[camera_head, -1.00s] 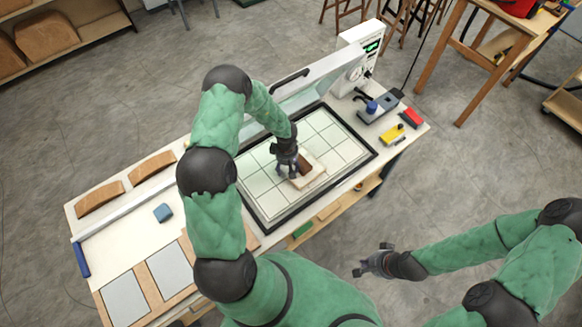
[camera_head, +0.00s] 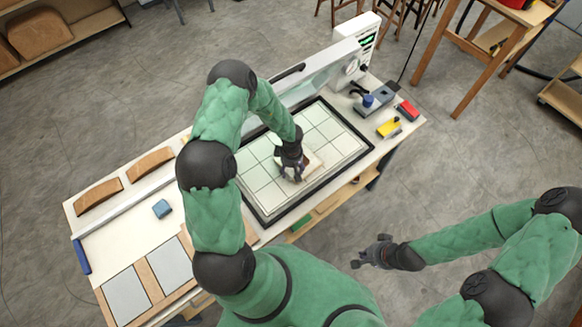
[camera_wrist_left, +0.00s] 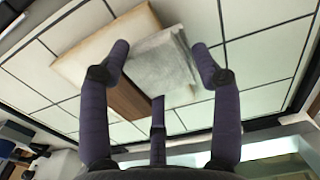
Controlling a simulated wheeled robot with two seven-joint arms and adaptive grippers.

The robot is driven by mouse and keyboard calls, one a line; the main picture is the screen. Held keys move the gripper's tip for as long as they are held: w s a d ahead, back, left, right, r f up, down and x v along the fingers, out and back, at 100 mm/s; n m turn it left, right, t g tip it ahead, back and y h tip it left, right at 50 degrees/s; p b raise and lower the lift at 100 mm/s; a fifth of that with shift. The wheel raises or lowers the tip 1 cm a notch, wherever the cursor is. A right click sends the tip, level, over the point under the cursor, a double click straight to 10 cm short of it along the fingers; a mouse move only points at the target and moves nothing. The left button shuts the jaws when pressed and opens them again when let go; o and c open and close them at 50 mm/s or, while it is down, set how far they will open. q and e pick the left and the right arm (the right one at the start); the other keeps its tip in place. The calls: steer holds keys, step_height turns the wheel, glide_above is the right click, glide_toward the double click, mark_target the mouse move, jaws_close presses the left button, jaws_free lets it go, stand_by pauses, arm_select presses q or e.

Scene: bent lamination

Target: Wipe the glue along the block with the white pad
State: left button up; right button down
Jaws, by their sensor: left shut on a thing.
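My left gripper (camera_head: 292,174) is over the gridded bed, reaching down at the block. In the left wrist view, its fingers (camera_wrist_left: 160,65) are around a whitish-grey pad (camera_wrist_left: 162,58). The pad lies at the block, over or against a dark brown strip (camera_wrist_left: 124,98). The pale wooden block (camera_wrist_left: 82,58) lies on the white tiles; part of it (camera_head: 316,160) shows beside the gripper in the head view. I cannot make out the glue. My right gripper (camera_head: 372,252) is open and empty, away from the table over the floor.
The white gridded bed (camera_head: 262,180) has a black frame and a raised clear lid (camera_head: 315,80) behind it.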

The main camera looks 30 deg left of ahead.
arm_select(q)
steer(key=shift+f, duration=0.35)
stand_by(0.4)
steer(key=shift+w+a+r+p, duration=0.15)
steer(key=shift+w+a+p, duration=0.1)
steer(key=shift+a+p, duration=0.6)
steer(key=shift+w+a+p, duration=0.3)
steer(key=shift+a+p, duration=0.45)
steer(key=shift+p, duration=0.25)
steer(key=shift+w+a+f+p, duration=0.2)
steer(key=shift+a+f+p, duration=0.05)
steer(key=shift+a+p, duration=0.4)
steer(key=shift+s+d, duration=0.1)
